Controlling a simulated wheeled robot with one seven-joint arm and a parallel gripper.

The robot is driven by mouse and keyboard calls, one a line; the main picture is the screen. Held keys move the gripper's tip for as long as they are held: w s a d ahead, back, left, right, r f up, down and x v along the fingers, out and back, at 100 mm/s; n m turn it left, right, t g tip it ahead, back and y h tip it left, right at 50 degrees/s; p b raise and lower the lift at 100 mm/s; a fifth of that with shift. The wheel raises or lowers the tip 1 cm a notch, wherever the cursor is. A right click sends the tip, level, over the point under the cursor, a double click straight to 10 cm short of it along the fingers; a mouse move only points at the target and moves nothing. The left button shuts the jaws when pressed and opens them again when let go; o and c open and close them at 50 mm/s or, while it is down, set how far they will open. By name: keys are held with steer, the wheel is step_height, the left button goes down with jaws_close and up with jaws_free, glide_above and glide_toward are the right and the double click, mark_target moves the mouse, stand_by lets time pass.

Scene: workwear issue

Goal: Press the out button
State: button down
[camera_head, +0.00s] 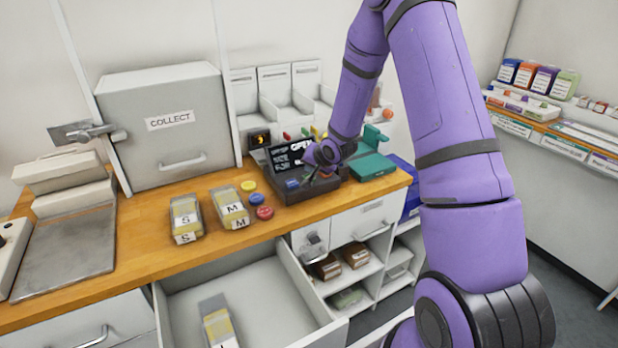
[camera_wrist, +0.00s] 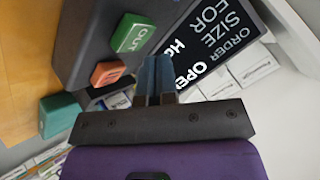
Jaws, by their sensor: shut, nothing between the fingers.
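The out button is a green block lettered OUT (camera_wrist: 134,33) on a dark terminal (camera_wrist: 85,45), seen in the wrist view. My gripper (camera_wrist: 156,62) is shut and empty, its fingertips just beside the green button. I cannot tell whether they touch the terminal. An orange-red button (camera_wrist: 107,73) sits next to the green one. The terminal's screen (camera_wrist: 212,38) reads ORDER SIZE FOR and OPEN. In the head view, my gripper (camera_head: 321,173) is low over the terminal (camera_head: 296,193) and hides part of it, and the green button cannot be made out there.
A teal device (camera_head: 371,166) stands right of the terminal. Yellow, blue and red discs (camera_head: 257,199) and bags marked S (camera_head: 186,216) and M (camera_head: 230,208) lie left of it on the wooden counter (camera_head: 135,260). An open drawer (camera_head: 262,300) juts out below. A COLLECT cabinet (camera_head: 165,95) stands behind.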

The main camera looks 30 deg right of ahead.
steer(key=shift+f, duration=0.1)
stand_by(0.3)
steer(key=shift+f, duration=0.3)
steer(key=shift+f, duration=0.5)
stand_by(0.8)
steer(key=shift+r, duration=0.1)
stand_by(0.3)
steer(key=shift+r, duration=0.8)
steer(key=shift+r, duration=2.55)
